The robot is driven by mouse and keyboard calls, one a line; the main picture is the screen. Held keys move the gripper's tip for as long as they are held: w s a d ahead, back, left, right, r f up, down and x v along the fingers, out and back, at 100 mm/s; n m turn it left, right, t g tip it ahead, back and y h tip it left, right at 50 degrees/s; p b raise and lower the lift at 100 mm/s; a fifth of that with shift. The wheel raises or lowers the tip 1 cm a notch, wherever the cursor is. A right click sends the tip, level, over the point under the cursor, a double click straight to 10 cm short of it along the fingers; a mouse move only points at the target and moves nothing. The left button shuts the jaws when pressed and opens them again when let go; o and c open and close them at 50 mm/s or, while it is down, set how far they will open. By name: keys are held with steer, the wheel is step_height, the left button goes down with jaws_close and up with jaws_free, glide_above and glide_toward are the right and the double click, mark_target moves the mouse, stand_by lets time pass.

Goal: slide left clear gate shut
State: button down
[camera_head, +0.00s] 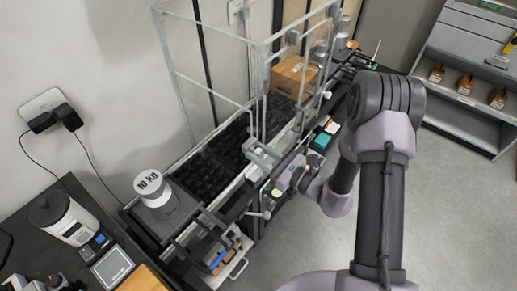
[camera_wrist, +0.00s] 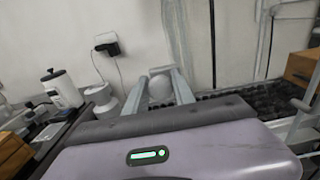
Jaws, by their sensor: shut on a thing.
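The clear gate (camera_head: 207,80) is a see-through panel in a pale frame at the left of the clear enclosure over the conveyor. Its lower right edge comes close to my gripper. My gripper (camera_head: 262,156) is at the near side of the enclosure, at the foot of the upright frame, shut on what looks like the gate's handle. In the wrist view my two fingers (camera_wrist: 160,88) point away from me with a pale rounded thing between them. The exact contact is hidden by the fingers and by my wrist.
Black rollers (camera_head: 205,166) run under the enclosure. A 10 KG weight (camera_head: 152,187) stands on the plate left of it. A cardboard box (camera_head: 293,74) sits inside at the far end. A shelf unit (camera_head: 470,75) stands at right. The floor (camera_head: 440,200) is clear.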

step_height(320, 180, down, 10)
steer(key=b, duration=0.6)
steer(key=shift+f+b, duration=0.25)
steer(key=shift+b, duration=0.05)
steer(key=shift+s, duration=0.1)
steer(key=c, duration=1.4)
jaws_free()
steer(key=shift+f, duration=0.1)
steer(key=shift+o, duration=0.2)
steer(key=shift+d, duration=0.1)
steer(key=p+v, duration=0.3)
steer(key=v, duration=1.4)
steer(key=shift+p, duration=0.4)
steer(key=shift+s, duration=0.1)
